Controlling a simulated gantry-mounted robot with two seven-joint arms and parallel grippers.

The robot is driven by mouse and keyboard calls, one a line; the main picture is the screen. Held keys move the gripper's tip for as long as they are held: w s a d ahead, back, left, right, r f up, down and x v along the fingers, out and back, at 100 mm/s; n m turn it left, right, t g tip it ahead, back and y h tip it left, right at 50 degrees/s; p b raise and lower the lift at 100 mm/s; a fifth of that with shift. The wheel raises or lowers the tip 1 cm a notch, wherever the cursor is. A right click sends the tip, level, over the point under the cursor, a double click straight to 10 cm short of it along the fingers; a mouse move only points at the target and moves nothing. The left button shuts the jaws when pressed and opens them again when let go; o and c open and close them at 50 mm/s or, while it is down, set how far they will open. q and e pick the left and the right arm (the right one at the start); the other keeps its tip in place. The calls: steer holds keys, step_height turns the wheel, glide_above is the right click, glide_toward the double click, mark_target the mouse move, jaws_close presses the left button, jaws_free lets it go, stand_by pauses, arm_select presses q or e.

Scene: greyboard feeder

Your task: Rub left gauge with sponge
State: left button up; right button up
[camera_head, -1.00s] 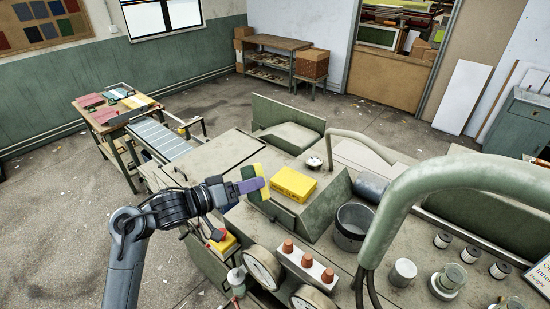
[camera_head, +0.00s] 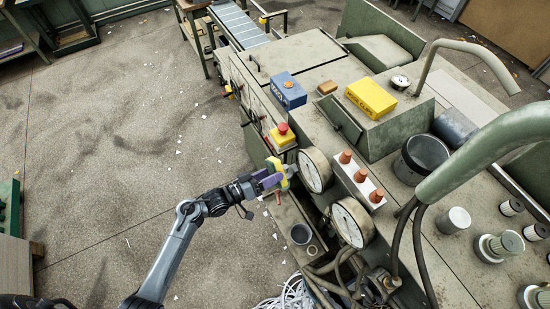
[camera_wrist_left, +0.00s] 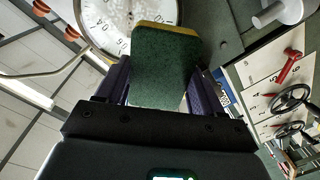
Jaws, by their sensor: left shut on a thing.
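My left gripper (camera_head: 270,179) is shut on a sponge (camera_head: 277,171) with a yellow side and a green side. The left wrist view shows the sponge's dark green face (camera_wrist_left: 160,75) between the two purple fingers. The left gauge (camera_head: 315,170), round with a pale dial, is on the machine just right of the sponge. In the left wrist view the sponge covers part of the gauge dial (camera_wrist_left: 105,22). I cannot tell whether the sponge touches it. A second, similar gauge (camera_head: 350,223) sits lower right. My right gripper is not in view.
A red button on a yellow box (camera_head: 283,136) stands close above the sponge. A white block with orange-brown knobs (camera_head: 357,180) is right of the gauges. A blue box (camera_head: 288,92) and a yellow box (camera_head: 371,97) lie farther back. The floor at left is open.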

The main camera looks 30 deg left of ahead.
arm_select(q)
steer(key=shift+w+d+f+b, duration=0.25)
steer(key=shift+d+f+b, duration=0.05)
steer(key=shift+f+b, duration=0.1)
steer(key=shift+r+b+x, duration=0.1)
steer(key=shift+b+x, duration=0.45)
steer(key=shift+x, duration=0.65)
steer(key=shift+r+b+x, duration=0.15)
steer(key=shift+b+x, duration=0.4)
steer(key=shift+x, duration=0.65)
steer(key=shift+w+d, duration=0.55)
steer(key=shift+d, duration=0.1)
